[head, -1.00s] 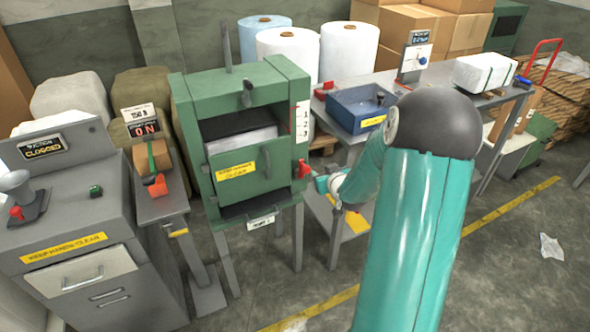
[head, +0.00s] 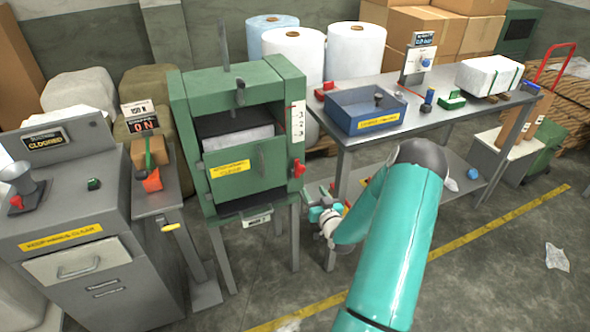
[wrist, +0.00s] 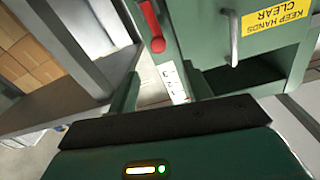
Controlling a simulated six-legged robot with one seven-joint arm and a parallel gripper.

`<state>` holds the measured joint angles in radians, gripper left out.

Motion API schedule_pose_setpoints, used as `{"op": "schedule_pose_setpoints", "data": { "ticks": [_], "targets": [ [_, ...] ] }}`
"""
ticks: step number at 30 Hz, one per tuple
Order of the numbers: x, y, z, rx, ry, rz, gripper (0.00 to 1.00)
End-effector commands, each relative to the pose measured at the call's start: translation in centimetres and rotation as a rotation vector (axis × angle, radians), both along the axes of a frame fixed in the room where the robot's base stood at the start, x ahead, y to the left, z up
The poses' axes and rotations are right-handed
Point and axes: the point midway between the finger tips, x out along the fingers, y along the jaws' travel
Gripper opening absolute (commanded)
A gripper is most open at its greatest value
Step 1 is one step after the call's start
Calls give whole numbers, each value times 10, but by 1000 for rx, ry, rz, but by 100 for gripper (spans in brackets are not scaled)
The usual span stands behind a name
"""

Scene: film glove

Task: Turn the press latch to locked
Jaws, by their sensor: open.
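The green press (head: 235,85) stands left of centre in the head view, with a yellow "keep hands clear" label on its front door. Its red latch (head: 298,169) is on the right side post, below the white 1-2-3 scale; its lock state cannot be told. The wrist view shows the press turned over, with the red latch (wrist: 150,18) near the top centre, clear of my gripper's body. My gripper (head: 318,214) is open and empty, below and right of the latch and apart from it. Its fingertips are small and unclear.
A grey bench (head: 440,118) with a blue bin (head: 362,108) stands right of the press. Its lower shelf is close behind my gripper. A narrow grey stand (head: 160,205) and a grey cabinet (head: 70,215) are at the left. The floor in front is open.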

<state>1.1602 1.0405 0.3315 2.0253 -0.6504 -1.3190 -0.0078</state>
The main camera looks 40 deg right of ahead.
Motion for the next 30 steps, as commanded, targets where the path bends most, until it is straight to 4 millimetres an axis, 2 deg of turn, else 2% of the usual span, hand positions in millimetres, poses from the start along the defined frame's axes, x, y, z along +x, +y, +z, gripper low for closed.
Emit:
{"op": "schedule_pose_setpoints", "data": {
  "ticks": [4, 7, 21, 25, 30],
  "targets": [
    [8, -6, 0, -1, -2, -5, 50],
    [22, -11, 0, -1, -2, -6, 50],
    [108, -41, 0, 0, -1, -5, 50],
    [122, -46, 0, 0, 0, -3, 50],
    [128, -48, 0, 0, 1, -4, 50]
  ]
}}
